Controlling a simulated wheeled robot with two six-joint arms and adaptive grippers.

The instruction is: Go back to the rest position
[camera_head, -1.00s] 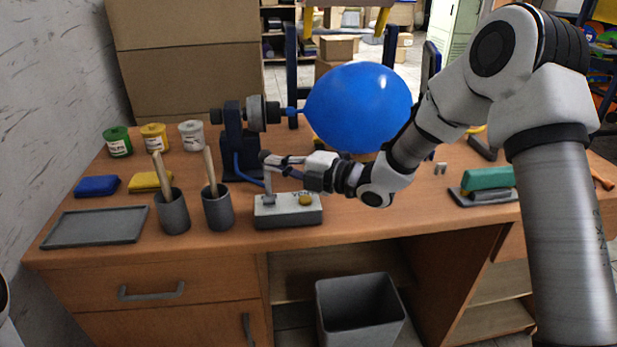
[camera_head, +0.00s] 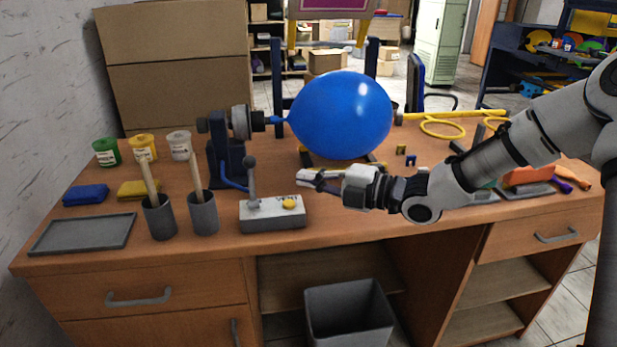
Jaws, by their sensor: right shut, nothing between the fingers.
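My right gripper (camera_head: 308,180) is shut and empty. It hovers over the front of the desk, just right of the grey control box (camera_head: 272,214) with its lever (camera_head: 251,178) and yellow button, and apart from them. My right arm comes in from the right edge. A blue inflated balloon (camera_head: 341,115) sits on the nozzle of the dark pump stand (camera_head: 228,160), behind and above the gripper. My left gripper is not in the view.
The wooden desk (camera_head: 400,232) holds two grey cups (camera_head: 203,213) with wooden handles, a grey tray (camera_head: 84,233), blue (camera_head: 86,194) and yellow sponges, and green (camera_head: 106,152), yellow and white paint pots. A grey bin (camera_head: 349,316) stands below. Yellow tubing (camera_head: 441,128) lies behind my arm.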

